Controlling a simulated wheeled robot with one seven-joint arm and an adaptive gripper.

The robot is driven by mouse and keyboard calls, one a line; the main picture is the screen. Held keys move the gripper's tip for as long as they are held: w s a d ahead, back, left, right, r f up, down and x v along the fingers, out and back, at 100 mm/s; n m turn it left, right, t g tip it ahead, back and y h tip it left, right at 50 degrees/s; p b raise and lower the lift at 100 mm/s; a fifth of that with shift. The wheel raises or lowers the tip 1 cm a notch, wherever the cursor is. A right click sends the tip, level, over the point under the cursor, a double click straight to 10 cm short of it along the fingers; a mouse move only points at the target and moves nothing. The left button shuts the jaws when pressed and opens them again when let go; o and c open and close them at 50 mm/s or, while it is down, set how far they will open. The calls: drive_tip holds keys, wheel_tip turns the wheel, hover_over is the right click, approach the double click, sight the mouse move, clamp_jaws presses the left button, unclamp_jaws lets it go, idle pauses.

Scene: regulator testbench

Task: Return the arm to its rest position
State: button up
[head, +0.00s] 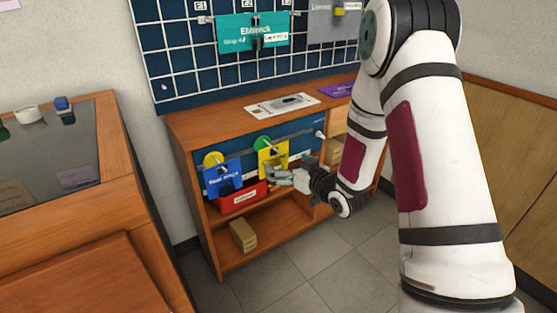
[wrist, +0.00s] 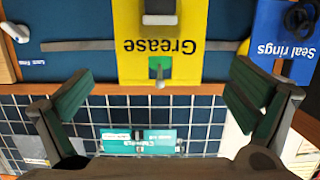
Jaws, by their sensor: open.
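My arm reaches down from the right in the head view, bent at the elbow. My gripper (head: 277,174) is in front of the low wooden shelf unit, close to the yellow Grease card (head: 266,163). In the wrist view my gripper (wrist: 160,80) is open, with its two green-padded fingers wide apart and nothing between them. The Grease card (wrist: 190,60) appears upside down there, beyond the fingertips. The wrist view does not show contact with the card. In the head view the gripper partly hides the shelf front.
A blue Seal rings card (head: 216,177) hangs left of the yellow one, above a red bin (head: 240,199). A small cardboard box (head: 243,236) sits on the bottom shelf. A gridded board (head: 190,65) stands behind. A wooden desk (head: 125,185) is at left; grey floor (head: 320,265) is open in front.

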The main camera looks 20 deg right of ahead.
drive_tip(key=s+d+r+m+g+h, duration=0.1)
drive_tip(key=s+d+r+g+h, duration=0.2)
drive_tip(key=s+r, duration=0.45)
drive_tip(key=s+d+r+m+g+h, duration=0.1)
drive_tip(key=s+d+r+g+h, duration=0.2)
drive_tip(key=s, duration=0.7)
drive_tip(key=s+a+r+m+g, duration=0.1)
drive_tip(key=s+a+r+g, duration=0.15)
drive_tip(key=s, duration=0.75)
drive_tip(key=s+a+r+g+y, duration=0.1)
drive_tip(key=s+a+r+g, duration=0.15)
drive_tip(key=s, duration=0.75)
drive_tip(key=s+a+r+m+g, duration=0.1)
drive_tip(key=s+a+r+g, duration=0.2)
drive_tip(key=s, duration=0.8)
wheel_tip(320, 180, up, 30)
drive_tip(key=t+p, duration=0.3)
drive_tip(key=p, duration=2.6)
drive_tip(key=shift+w+d+f, duration=0.25)
drive_tip(key=shift+w+d, duration=0.05)
